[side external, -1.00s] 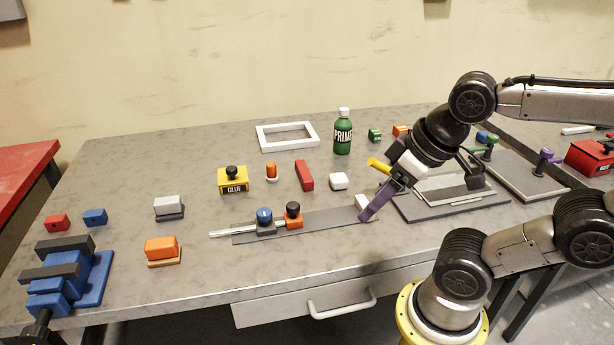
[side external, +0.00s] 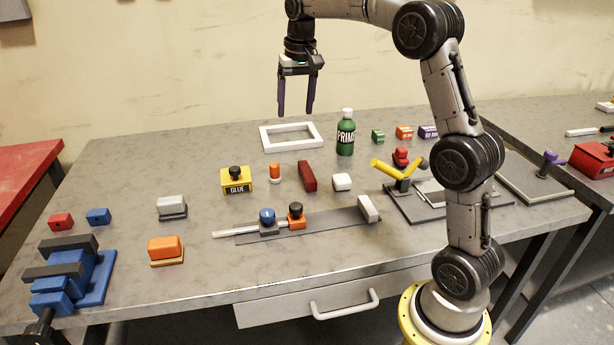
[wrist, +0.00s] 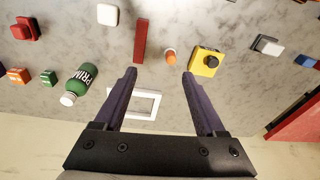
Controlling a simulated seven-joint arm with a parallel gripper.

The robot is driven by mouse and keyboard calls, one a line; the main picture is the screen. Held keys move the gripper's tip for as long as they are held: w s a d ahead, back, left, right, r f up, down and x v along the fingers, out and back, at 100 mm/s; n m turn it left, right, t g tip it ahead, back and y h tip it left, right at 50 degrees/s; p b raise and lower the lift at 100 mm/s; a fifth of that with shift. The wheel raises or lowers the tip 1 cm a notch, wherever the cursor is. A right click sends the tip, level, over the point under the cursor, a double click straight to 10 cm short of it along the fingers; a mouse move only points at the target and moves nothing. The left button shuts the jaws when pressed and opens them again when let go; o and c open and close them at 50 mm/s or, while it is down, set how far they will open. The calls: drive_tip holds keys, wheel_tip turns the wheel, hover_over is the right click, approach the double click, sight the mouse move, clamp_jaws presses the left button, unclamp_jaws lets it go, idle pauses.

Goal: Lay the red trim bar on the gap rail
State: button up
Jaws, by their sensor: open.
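The red trim bar (side external: 307,176) lies flat on the bench, between a small orange-topped cylinder and a white block. It also shows in the wrist view (wrist: 141,40), beyond my fingertips. A long flat grey strip (side external: 340,220), which looks like the gap rail, lies near the front of the bench. My gripper (side external: 295,112) is open and empty, raised over the back of the bench. Its purple fingers also show in the wrist view (wrist: 159,73).
A white frame (side external: 291,126) lies at the back with a green primer bottle (side external: 346,134) beside it. A yellow glue box (side external: 237,180) stands left of the bar. A yellow-armed clamp (side external: 398,172) stands at the right by a grey board. Blue fixtures (side external: 75,276) occupy the left front.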

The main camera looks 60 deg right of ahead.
drive_tip(key=m+g, duration=0.1)
hover_over(307, 171)
wheel_tip(307, 171, down, 9)
drive_tip(key=shift+y, duration=0.3)
drive_tip(key=f, duration=0.8)
drive_tip(key=shift+w+d, duration=0.15)
drive_tip(key=shift+d, duration=0.2)
drive_tip(key=shift+a+f, duration=0.15)
drive_tip(key=shift+f, duration=1.25)
drive_tip(key=shift+a+f, duration=0.1)
drive_tip(key=shift+f, duration=1.25)
drive_tip(key=shift+r, duration=0.1)
clamp_jaws()
